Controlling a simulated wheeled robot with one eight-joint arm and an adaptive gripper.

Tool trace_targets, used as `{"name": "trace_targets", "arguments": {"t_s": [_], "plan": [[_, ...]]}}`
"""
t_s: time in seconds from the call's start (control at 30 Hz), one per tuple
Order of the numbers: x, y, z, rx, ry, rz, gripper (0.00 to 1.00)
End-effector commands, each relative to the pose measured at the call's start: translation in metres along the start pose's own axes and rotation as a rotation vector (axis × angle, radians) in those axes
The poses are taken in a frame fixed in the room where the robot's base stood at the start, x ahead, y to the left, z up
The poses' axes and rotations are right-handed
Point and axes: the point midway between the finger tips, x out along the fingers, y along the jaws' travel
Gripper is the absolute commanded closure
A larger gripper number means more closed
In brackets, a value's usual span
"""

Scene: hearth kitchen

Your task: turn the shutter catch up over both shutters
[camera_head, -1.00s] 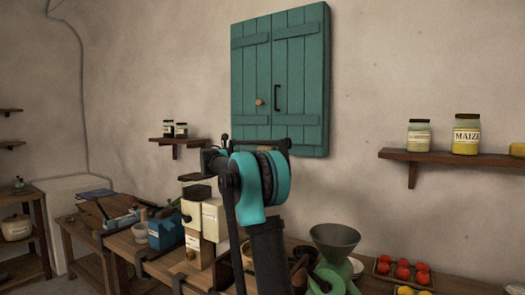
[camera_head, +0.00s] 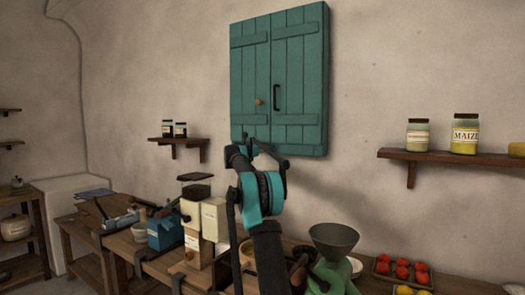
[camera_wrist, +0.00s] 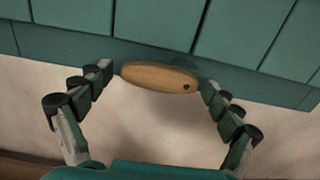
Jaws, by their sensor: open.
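The green shutters (camera_head: 300,60) are closed on the wall, with a small round knob (camera_head: 259,102) and a black handle (camera_head: 277,97). In the wrist view, the wooden catch (camera_wrist: 150,75) is a long oval piece lying roughly level at the lower edge of the shutters (camera_wrist: 160,25). A dark dot marks its right end. My gripper (camera_wrist: 157,80) is open, with one finger at each end of the catch; I cannot tell whether they touch it. In the head view my gripper (camera_head: 262,149) is at the shutters' bottom edge and the catch is hidden.
A shelf with jars (camera_head: 465,134) is on the right wall, and a small shelf (camera_head: 180,141) is at left. Below, the bench holds a grinder (camera_head: 197,215), a grey funnel (camera_head: 334,240) and a tray of red fruit (camera_head: 402,270).

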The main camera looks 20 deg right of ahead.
Motion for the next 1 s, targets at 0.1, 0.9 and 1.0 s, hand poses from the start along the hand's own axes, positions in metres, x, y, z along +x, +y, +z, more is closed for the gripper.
{"name": "trace_targets", "arguments": {"t_s": [0.1,0.9,1.0], "plan": [[0.0008,-0.0001,0.0001,0.000,0.000,0.000,0.09],[0.0005,-0.0002,0.0000,0.001,0.000,0.000,0.82],[0.0006,-0.0002,0.0003,0.009,0.000,0.000,0.82]]}}
